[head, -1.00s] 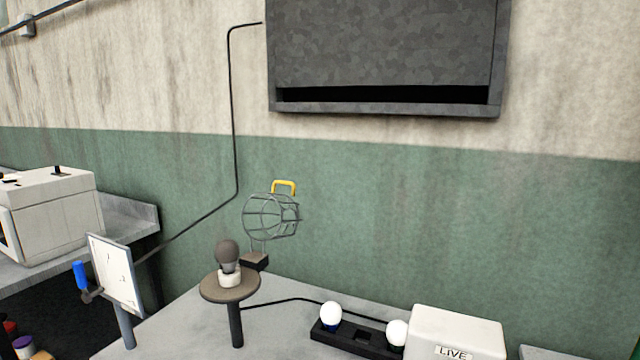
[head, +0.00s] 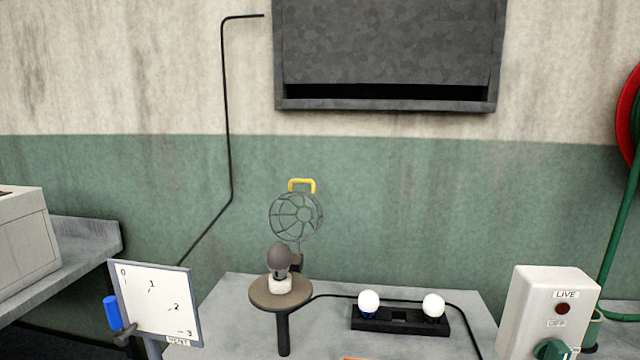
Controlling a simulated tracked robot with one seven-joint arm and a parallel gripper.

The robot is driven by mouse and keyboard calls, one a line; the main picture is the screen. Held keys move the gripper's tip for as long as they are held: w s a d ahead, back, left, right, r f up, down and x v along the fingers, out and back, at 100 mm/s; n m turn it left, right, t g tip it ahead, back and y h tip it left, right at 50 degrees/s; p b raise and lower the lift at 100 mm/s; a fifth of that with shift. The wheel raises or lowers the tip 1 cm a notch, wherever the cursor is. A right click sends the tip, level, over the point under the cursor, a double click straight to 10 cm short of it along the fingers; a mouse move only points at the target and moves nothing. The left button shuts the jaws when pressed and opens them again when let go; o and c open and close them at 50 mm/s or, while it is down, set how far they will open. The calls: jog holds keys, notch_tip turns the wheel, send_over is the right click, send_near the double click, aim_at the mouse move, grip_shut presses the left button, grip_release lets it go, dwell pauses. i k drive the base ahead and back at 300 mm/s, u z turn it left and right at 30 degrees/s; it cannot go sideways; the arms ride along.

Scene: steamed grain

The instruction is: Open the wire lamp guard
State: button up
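The wire lamp guard (head: 297,216) is a round grey wire cage with a yellow handle (head: 302,184) on its top. It stands behind and above the dark bulb (head: 279,256), on a small dark block, and does not enclose the bulb. The bulb sits upright in a white socket (head: 280,284) on a round brown stand (head: 263,299). The bulb hides part of the guard's lower mount. My gripper is not in view.
A black holder (head: 399,322) with two white bulbs lies on the grey bench, right of the stand. A white box (head: 540,301) marked LIVE has a green knob (head: 551,349). A numbered white panel (head: 157,303) with a blue handle (head: 112,313) stands left. A dark cabinet (head: 390,50) hangs above.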

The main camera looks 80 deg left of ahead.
aim_at(291, 181)
jog(key=u, duration=0.35)
jog(key=k, duration=0.15)
jog(key=u, duration=0.3)
jog(key=i, duration=0.2)
jog(key=u, duration=1.95)
jog(key=i, duration=0.85)
jog(key=z, duration=0.25)
jog(key=k, duration=0.85)
jog(key=u, duration=0.15)
jog(key=i, duration=0.4)
jog(key=u, duration=0.05)
